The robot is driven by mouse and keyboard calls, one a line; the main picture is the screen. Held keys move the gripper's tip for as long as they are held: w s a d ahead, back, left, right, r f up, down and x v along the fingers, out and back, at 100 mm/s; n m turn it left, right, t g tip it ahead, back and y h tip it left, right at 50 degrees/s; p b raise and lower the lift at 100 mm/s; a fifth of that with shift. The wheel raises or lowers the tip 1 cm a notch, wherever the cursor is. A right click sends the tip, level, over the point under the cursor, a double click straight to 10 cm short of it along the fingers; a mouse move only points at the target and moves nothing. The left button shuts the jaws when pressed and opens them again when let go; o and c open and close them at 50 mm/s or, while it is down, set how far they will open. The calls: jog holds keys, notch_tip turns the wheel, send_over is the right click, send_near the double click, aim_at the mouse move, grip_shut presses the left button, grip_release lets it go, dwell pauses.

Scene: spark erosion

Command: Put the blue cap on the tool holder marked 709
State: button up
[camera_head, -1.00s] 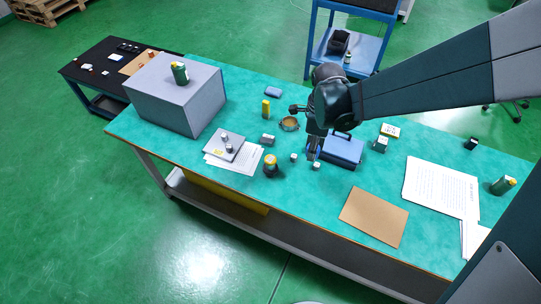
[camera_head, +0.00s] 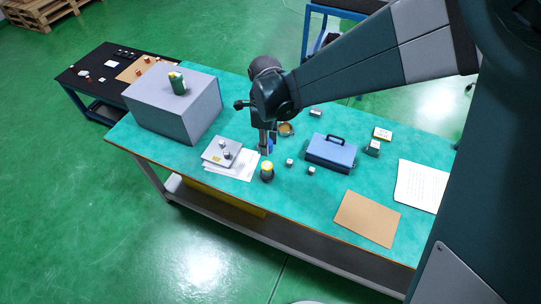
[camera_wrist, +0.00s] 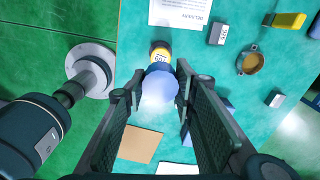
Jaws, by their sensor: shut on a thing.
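My gripper (camera_wrist: 156,88) is shut on the blue cap (camera_wrist: 160,88), a rounded pale-blue piece between the fingertips in the wrist view. In the head view my gripper (camera_head: 265,147) hangs over the table, just behind a dark tool holder with a yellow top (camera_head: 267,172). In the wrist view this holder (camera_wrist: 160,50) shows just beyond the cap, which partly covers it. It carries a small white label whose number I cannot read surely. The cap and holder overlap in view; I cannot tell whether they touch.
A blue toolbox (camera_head: 331,152) and two small blocks (camera_head: 289,161) stand to the right. A grey plate with small parts (camera_head: 221,152) lies on paper at left. A large grey box (camera_head: 175,105) bears a green and yellow holder (camera_head: 177,83). Cardboard (camera_head: 366,218) lies front right.

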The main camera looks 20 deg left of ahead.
send_over(267, 165)
jog(key=shift+f, duration=2.95)
jog(key=shift+f, duration=0.1)
jog(key=shift+f, duration=1.95)
jog(key=shift+f, duration=0.1)
jog(key=o, duration=0.4)
jog(key=shift+f+b, duration=0.1)
jog(key=shift+b, duration=0.2)
jog(key=shift+c, duration=0.2)
jog(key=o, duration=0.4)
